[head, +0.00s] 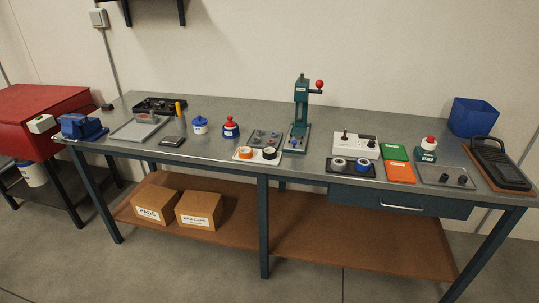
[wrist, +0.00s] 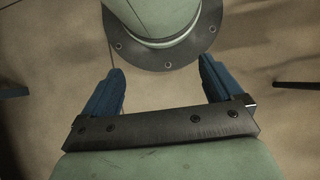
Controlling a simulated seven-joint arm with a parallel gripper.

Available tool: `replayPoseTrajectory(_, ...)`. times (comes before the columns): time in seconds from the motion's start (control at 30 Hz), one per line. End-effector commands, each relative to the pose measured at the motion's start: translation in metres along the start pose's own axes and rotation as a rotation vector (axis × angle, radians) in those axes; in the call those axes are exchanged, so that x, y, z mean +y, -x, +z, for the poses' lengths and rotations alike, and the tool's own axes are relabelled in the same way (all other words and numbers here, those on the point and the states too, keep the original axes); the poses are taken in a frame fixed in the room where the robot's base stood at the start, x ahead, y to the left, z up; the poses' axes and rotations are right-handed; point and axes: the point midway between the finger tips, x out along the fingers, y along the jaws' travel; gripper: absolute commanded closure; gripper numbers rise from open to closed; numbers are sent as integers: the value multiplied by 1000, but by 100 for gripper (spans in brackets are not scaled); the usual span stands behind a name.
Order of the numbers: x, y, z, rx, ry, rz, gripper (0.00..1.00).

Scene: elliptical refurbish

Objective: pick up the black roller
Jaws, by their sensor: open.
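Several small dark round parts lie on the workbench in the head view, and I cannot tell for sure which is the black roller. A black ring-shaped piece (head: 269,153) lies beside an orange ring (head: 245,153) on a white tray near the front edge, left of the middle. Two small black pieces (head: 462,180) sit on a grey tray (head: 430,174) at the right. My gripper (wrist: 161,68) shows only in the wrist view, its two blue fingers wide apart and nothing held between them. No workbench part shows in that view.
The metal workbench (head: 320,142) also holds a green press (head: 301,105), a black tray (head: 336,169) with a white and a blue ring, green and orange plates, and a blue bin (head: 473,117). A red cabinet (head: 45,110) stands at the left. Bare floor shows in front.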

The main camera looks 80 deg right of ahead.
Motion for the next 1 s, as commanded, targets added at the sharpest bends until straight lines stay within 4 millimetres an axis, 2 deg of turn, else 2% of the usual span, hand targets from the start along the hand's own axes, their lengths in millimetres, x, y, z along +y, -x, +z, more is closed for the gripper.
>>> replayPoseTrajectory(0.17,21,31,-34,56,-75,-38,7)
replayPoseTrajectory(0.3,49,65,-63,111,-154,-74,7)
replayPoseTrajectory(0.47,88,104,-88,172,-246,-109,7)
replayPoseTrajectory(0.73,171,171,-114,270,-406,-158,7)
replayPoseTrajectory(1.0,270,236,-112,364,-574,-195,7)
